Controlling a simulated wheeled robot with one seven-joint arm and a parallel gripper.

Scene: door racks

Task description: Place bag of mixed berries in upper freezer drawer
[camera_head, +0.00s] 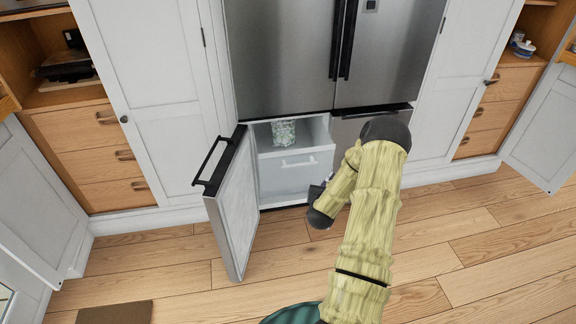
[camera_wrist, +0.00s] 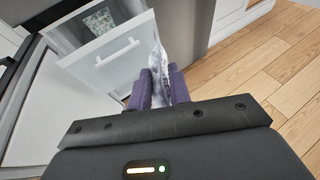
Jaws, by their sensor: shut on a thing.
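My gripper (camera_wrist: 160,88) is shut on a thin pale bag (camera_wrist: 157,62) with grey-purple markings, held upright between the purple fingers. Its label cannot be read, so I cannot confirm it is the mixed berries. The upper freezer drawer (camera_head: 290,171) is white with a bar handle and appears pulled out. It also shows in the wrist view (camera_wrist: 112,71), just ahead and left of the fingers. The held bag is outside the drawer, near its front right corner. In the head view my arm hides most of the gripper and the bag.
Another bag, green and white (camera_head: 284,133), is inside the drawer; it shows in the wrist view too (camera_wrist: 99,20). The freezer door (camera_head: 235,205) stands open on the left, with a dark handle. The wooden floor (camera_head: 460,250) is clear on the right. A brown mat (camera_head: 115,312) lies front left.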

